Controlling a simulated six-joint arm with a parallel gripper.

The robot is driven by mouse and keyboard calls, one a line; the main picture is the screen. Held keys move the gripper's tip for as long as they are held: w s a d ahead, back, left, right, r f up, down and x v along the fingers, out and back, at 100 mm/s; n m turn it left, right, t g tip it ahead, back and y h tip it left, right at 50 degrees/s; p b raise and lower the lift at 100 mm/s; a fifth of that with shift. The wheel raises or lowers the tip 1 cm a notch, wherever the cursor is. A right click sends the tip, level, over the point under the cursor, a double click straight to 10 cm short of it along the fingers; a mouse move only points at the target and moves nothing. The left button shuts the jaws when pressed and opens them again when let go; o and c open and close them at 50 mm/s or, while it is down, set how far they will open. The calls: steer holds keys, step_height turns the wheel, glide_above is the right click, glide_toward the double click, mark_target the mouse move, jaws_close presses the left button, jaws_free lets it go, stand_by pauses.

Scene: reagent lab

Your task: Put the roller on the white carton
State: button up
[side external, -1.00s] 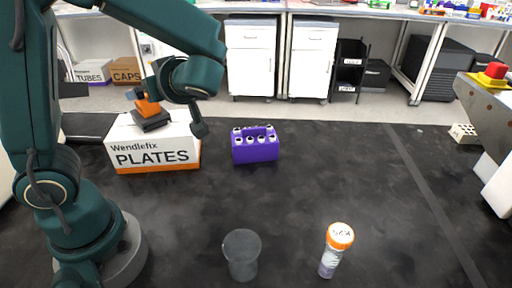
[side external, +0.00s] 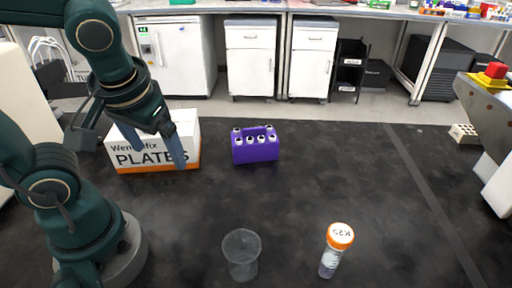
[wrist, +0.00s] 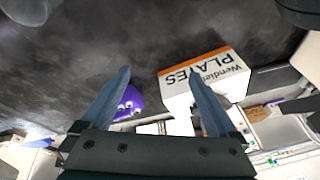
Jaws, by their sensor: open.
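The white carton (side external: 128,145), lettered PLATES with an orange lower band, stands at the left of the dark table. It also shows upside down in the wrist view (wrist: 215,72). I do not see the roller now; an orange-and-black object seen on the carton top earlier may be it, and my arm covers that spot. My gripper (side external: 178,162) is in front of the carton's right part in the side view. In the wrist view my gripper (wrist: 160,76) has its two blue-grey fingers wide apart, with nothing between them.
A purple rack (side external: 255,148) with vials stands right of the carton. A clear cup (side external: 241,256) and an orange-capped tube (side external: 335,250) stand at the front. A small pale block with holes (side external: 463,133) lies at the far right. The middle of the table is clear.

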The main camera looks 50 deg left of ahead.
steer(key=shift+w+d+r+m+t+h, duration=0.25)
steer(key=shift+d+m+t+h, duration=0.3)
steer(key=shift+d+m, duration=0.25)
steer(key=shift+w+d+r+m+t+h, duration=0.25)
steer(key=shift+d+m+t+h, duration=0.3)
steer(key=shift+d+m, duration=0.3)
steer(key=shift+w+d+r+m+t+h, duration=0.25)
steer(key=shift+d+m+t+h, duration=0.35)
steer(key=shift+m, duration=0.35)
